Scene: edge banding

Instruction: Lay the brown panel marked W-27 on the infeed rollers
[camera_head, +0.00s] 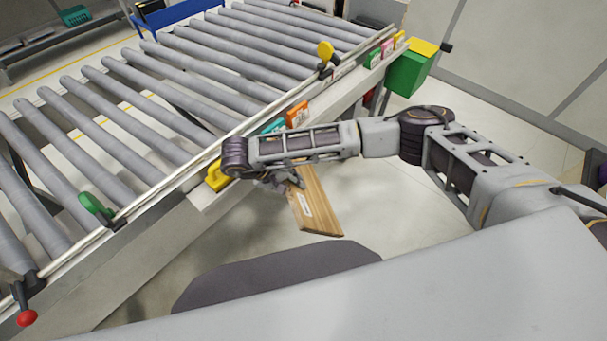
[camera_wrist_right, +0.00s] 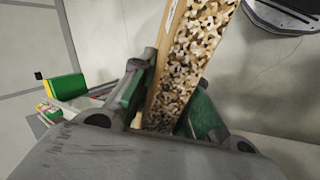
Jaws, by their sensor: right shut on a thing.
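A brown wooden panel (camera_head: 318,211) with a white label hangs tilted below my right wrist in the head view; the label is too small to read. My right gripper (camera_head: 283,181) is shut on the panel near its upper end, partly hidden by my wrist. In the right wrist view the panel's speckled edge (camera_wrist_right: 190,65) rises between the two fingers (camera_wrist_right: 168,120). The infeed rollers (camera_head: 165,98) are a bed of grey cylinders at the left. The panel is beside the roller frame's near side, apart from the rollers. My left gripper is not in view.
The roller frame's side rail (camera_head: 160,200) carries a green knob (camera_head: 95,206), a yellow knob (camera_head: 325,52) and a red-tipped lever (camera_head: 26,317). Coloured cards (camera_head: 297,114) stand along its ledge. A green box (camera_head: 408,72) stands at the ledge's far end. The visible rollers are bare.

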